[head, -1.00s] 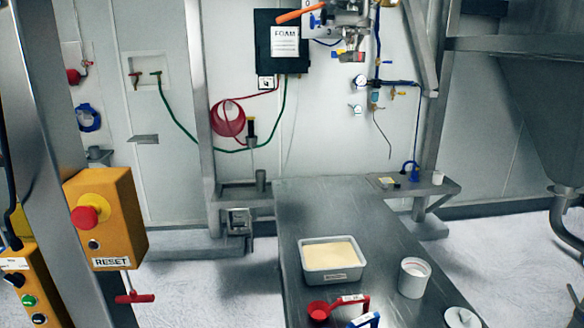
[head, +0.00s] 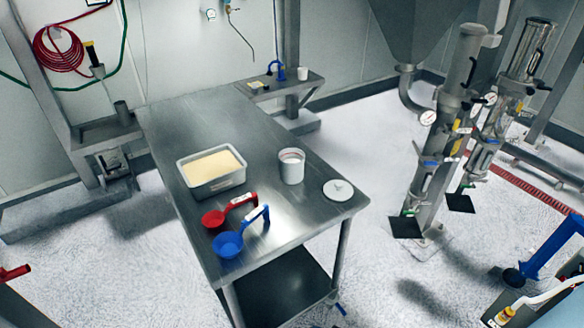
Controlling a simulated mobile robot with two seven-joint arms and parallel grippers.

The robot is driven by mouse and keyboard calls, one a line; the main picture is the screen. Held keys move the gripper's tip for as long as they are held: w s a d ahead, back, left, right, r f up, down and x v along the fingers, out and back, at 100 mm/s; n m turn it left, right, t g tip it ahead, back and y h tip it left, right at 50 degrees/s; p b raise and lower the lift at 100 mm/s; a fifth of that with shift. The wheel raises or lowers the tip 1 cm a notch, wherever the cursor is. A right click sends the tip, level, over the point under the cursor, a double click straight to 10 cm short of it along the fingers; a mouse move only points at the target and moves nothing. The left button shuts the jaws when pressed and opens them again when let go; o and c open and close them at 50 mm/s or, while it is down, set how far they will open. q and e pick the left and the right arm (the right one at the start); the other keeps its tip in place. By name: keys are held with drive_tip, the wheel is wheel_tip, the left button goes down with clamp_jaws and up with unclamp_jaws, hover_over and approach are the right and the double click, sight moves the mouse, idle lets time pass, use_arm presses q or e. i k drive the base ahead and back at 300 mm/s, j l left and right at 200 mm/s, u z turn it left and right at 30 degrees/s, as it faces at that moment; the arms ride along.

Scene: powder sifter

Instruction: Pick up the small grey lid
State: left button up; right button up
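The small lid (head: 338,190) is a pale grey-white disc with a small raised knob in its middle. It lies flat near the right front corner of the steel table (head: 240,120) in the head view. A white cylindrical pot (head: 291,166) stands open just behind and left of the lid, apart from it. Neither of my grippers shows in the head view.
A tub of pale powder (head: 211,172) stands left of the pot. A red scoop (head: 214,218) and a blue scoop (head: 229,244) lie near the front edge. Metal pipe columns (head: 430,150) stand to the right, beyond open floor. The table's back half is clear.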

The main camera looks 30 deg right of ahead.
sight(337, 191)
drive_tip(key=z, duration=1.25)
